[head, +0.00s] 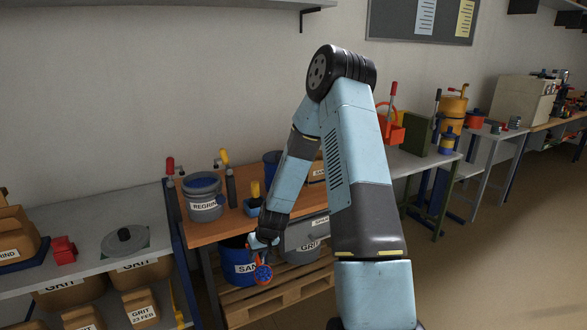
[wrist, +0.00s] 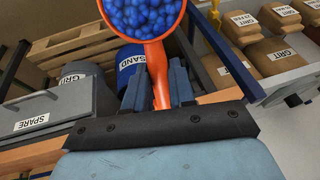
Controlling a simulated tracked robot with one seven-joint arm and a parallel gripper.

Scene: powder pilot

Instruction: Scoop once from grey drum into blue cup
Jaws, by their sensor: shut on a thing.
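My gripper (head: 264,240) is shut on the handle of an orange scoop (head: 263,274), in front of the bench's edge. In the wrist view the scoop (wrist: 156,50) extends from between my gripper's jaws (wrist: 160,85), its bowl heaped with blue granules and cut off by the top edge. The grey drum (head: 206,211), labelled "REGRIND", stands open on the wooden bench with blue contents showing. A blue vessel (head: 271,160), possibly the blue cup, stands at the back of the bench, partly hidden by my arm. A smaller blue holder (head: 252,207) stands nearer.
A blue "SAND" drum (head: 238,262) and a grey bin (head: 305,240) stand on a pallet (head: 270,300) below the bench. A round grey lid (head: 126,240) lies on the left table. Toggle clamps with red and yellow handles (head: 224,157) rise near the grey drum.

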